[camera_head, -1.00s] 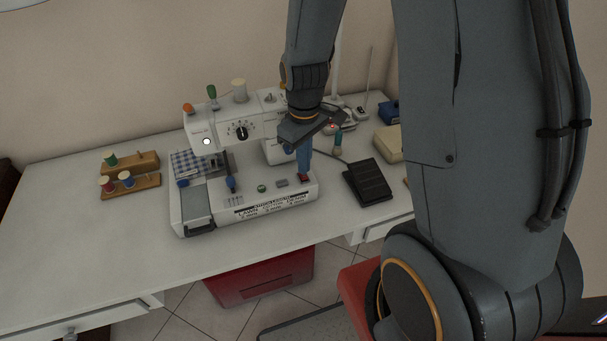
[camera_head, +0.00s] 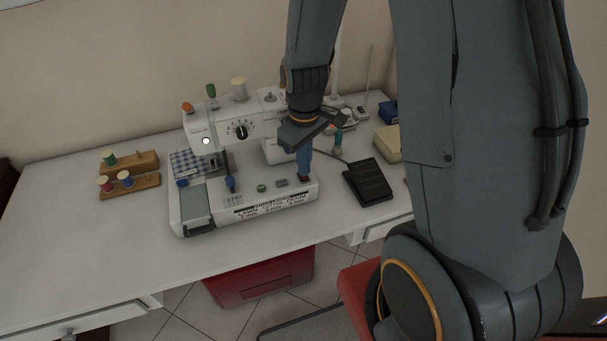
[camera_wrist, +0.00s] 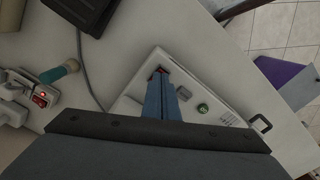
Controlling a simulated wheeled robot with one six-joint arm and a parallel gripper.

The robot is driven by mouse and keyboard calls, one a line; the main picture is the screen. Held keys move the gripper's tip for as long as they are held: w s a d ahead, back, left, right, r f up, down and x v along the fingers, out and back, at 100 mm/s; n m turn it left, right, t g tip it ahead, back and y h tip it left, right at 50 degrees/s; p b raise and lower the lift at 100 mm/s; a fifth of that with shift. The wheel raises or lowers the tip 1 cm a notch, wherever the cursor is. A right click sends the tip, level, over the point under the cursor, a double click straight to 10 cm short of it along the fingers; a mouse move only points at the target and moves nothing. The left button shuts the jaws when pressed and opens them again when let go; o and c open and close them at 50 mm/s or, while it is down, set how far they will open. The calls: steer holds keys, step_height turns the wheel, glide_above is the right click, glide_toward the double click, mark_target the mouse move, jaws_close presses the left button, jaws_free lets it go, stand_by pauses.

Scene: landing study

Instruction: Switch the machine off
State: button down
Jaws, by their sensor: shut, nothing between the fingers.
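The white sewing machine (camera_head: 217,218) stands on the table. A round lamp (camera_head: 206,141) on its head shows bright white. A red switch (camera_head: 304,179) sits at the right end of its base; in the wrist view a little of its red (camera_wrist: 160,69) shows at my fingertips. My gripper (camera_head: 303,175) points down with its blue fingers shut and empty, the tips right at this switch; they also show in the wrist view (camera_wrist: 158,80). The fingers partly cover the switch, so I cannot tell its position or whether they touch it.
A black foot pedal (camera_head: 368,182) lies right of the machine. A power strip with a lit red switch (camera_wrist: 40,99) and a teal-and-cream handle (camera_wrist: 60,73) are behind. Thread racks (camera_head: 145,182) stand left. A red bin (camera_head: 262,277) is below. The table's left is clear.

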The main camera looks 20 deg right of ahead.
steer(key=shift+f, duration=0.45)
steer(key=shift+r, duration=0.1)
step_height(320, 180, up, 7)
steer(key=p, duration=0.5)
steer(key=shift+p, duration=0.3)
stand_by(0.3)
stand_by(0.4)
